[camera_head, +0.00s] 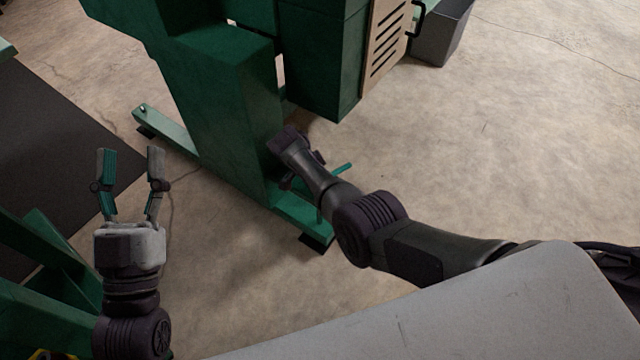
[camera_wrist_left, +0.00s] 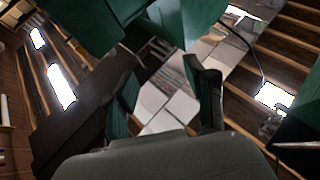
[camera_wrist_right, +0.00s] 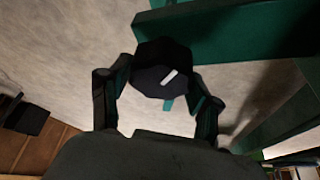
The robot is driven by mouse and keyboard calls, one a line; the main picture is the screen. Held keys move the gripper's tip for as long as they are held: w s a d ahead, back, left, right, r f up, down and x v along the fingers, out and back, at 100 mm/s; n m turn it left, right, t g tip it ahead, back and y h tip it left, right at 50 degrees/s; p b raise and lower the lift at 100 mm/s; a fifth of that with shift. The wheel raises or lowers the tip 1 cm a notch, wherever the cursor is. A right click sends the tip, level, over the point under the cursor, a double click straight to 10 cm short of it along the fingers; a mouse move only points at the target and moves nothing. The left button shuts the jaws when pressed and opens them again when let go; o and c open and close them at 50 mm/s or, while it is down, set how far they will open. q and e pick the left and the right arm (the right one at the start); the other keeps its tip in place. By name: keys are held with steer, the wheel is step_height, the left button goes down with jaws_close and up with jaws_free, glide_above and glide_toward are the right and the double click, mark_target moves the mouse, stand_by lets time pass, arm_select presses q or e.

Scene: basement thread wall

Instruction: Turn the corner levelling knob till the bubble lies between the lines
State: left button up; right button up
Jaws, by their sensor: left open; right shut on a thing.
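A black faceted knob (camera_wrist_right: 150,82) with a white mark on its face sits between the fingers of my right gripper (camera_wrist_right: 162,76) in the right wrist view. That gripper is shut on the knob, beside a green beam (camera_wrist_right: 235,32). In the head view, my right arm reaches the low foot (camera_head: 292,213) of the green machine (camera_head: 235,85); the arm hides the knob and most of the gripper there. My left gripper (camera_head: 130,158) is open and empty, in the air left of the machine. I cannot make out a bubble or its lines in any view.
A grey bin (camera_head: 440,38) stands at the back right. A dark mat (camera_head: 45,150) lies on the floor at the left. Green framework (camera_head: 35,250) is at the lower left, near my left arm. The concrete floor (camera_head: 510,150) at the right is clear.

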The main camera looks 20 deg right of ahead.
arm_select(q)
steer(key=shift+s+r+t, duration=0.4)
steer(key=shift+r+t, duration=0.1)
steer(key=shift+r, duration=0.1)
arm_select(e)
steer(key=o, duration=1.1)
steer(key=shift+o, duration=0.2)
steer(key=v, duration=0.7)
steer(key=shift+a+r, duration=0.15)
steer(key=shift+r, duration=0.05)
